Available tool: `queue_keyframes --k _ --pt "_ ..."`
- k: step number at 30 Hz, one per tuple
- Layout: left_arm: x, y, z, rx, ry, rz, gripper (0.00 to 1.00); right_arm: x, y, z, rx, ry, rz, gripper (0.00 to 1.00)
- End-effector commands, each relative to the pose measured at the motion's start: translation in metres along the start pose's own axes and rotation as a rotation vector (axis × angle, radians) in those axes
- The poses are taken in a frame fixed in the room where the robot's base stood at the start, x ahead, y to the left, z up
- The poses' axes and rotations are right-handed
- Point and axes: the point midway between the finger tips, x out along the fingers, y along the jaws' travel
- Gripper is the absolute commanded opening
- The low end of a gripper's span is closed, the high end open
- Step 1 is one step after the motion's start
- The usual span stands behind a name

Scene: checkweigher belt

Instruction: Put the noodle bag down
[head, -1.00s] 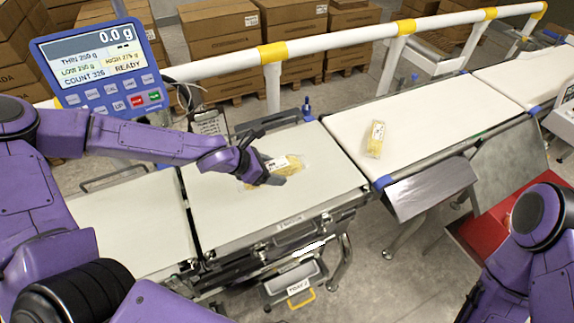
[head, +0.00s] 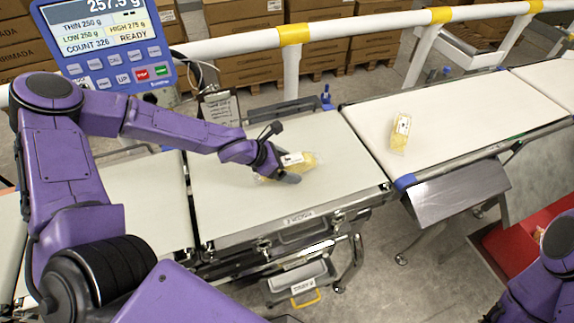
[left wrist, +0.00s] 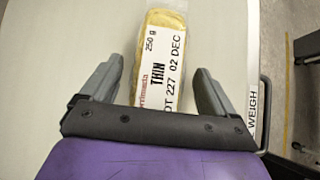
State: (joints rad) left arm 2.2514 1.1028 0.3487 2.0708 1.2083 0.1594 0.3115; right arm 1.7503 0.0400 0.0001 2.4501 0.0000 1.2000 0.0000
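The noodle bag (head: 307,161), clear with yellow noodles and a white label, lies flat on the pale weigh belt (head: 225,210). In the left wrist view the bag (left wrist: 163,45) shows its label reading "THIN" and "250 g". My left gripper (head: 280,165) is low over the near end of the bag. In the left wrist view its two fingers (left wrist: 160,88) stand apart, with a gap on each side of the bag. The scale display (head: 100,30) reads 257.5 g. My right gripper is out of view; only part of that arm shows at lower right.
Another noodle bag (head: 400,133) lies on the belt to the right (head: 470,110). A grey sloping chute (head: 455,187) and a red bin (head: 520,245) are at the right. A white rail (head: 365,28) runs behind. A tray (head: 300,280) hangs below the weigh belt.

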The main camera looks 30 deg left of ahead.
Motion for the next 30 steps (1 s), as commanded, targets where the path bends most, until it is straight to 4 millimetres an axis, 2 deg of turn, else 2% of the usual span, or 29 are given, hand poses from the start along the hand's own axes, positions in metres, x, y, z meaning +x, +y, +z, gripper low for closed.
queue_keyframes --k 5,8,15,19,25,30 --pt "-0.001 0.000 0.001 0.000 -0.001 0.000 0.89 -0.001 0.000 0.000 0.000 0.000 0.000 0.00" --pt "-0.013 0.001 0.004 0.000 -0.001 0.002 0.89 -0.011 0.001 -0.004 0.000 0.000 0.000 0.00" --pt "-0.073 0.001 0.012 0.001 -0.003 0.003 0.89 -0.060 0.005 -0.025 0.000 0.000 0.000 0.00" --pt "-0.099 0.000 0.009 0.002 -0.001 0.001 0.89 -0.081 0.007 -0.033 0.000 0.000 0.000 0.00" --pt "-0.117 0.000 0.002 0.003 0.000 0.000 0.89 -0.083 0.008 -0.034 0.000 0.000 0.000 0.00" --pt "-0.121 0.000 0.000 0.000 -0.001 0.001 0.89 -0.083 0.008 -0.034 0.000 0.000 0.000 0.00"
